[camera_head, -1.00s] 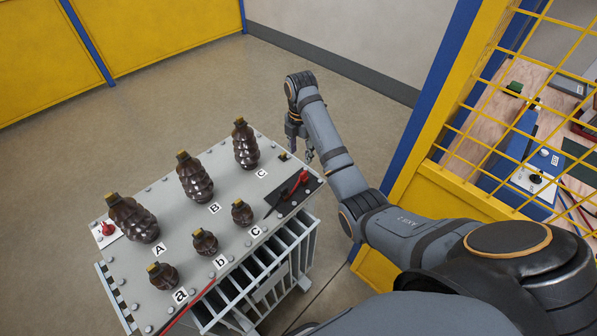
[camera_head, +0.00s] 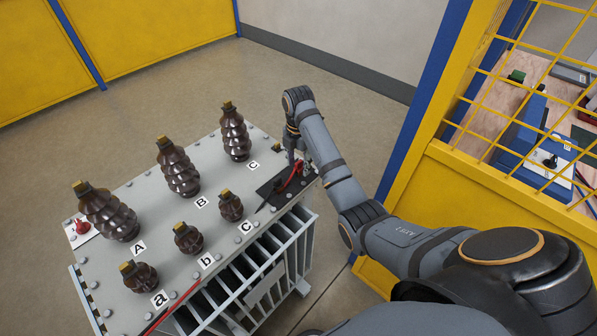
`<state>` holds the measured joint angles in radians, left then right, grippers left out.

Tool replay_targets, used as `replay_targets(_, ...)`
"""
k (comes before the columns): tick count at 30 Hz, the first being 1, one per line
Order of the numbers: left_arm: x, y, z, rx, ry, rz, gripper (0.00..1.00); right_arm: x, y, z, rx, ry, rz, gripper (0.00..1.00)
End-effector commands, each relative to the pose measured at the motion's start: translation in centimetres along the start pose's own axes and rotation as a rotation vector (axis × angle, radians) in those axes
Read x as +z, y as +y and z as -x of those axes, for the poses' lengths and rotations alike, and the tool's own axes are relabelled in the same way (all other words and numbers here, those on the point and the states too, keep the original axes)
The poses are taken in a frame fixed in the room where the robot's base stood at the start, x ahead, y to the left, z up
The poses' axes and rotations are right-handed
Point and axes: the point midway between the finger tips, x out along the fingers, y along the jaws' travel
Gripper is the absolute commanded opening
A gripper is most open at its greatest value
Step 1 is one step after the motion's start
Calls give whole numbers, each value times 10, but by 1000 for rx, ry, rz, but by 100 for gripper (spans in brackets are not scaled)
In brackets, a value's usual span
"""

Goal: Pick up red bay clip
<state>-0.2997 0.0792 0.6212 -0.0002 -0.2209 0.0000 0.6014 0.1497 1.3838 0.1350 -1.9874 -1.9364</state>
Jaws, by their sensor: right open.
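The red clip (camera_head: 292,178) lies with a black clip (camera_head: 277,185) on a dark mat (camera_head: 265,194) at the right end of the grey transformer top (camera_head: 155,215). My right gripper (camera_head: 297,165) points down right beside the red clip, at the right edge of the top. It is open, and its fingers partly overlap the clip in the picture. I cannot tell whether they touch it. My left gripper is not in view.
Large brown ribbed insulators marked A, B (camera_head: 178,168) and C (camera_head: 235,133) stand on the top, with smaller ones marked a, b (camera_head: 188,240) and c in front. A red handle (camera_head: 81,226) is at the left. A yellow fence (camera_head: 440,200) stands at the right.

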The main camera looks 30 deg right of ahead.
Motion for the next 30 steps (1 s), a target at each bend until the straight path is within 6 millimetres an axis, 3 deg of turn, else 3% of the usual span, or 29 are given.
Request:
replay_targets(3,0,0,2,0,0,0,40,0,0,2,0,0,0,47)
replay_targets(14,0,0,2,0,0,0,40,0,0,2,0,0,0,0)
replay_targets(23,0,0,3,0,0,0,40,0,0,4,0,0,0,0)
replay_targets(26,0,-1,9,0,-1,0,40,0,0,12,1,0,0,0)
replay_targets(30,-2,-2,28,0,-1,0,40,0,0,36,2,-1,0,0)
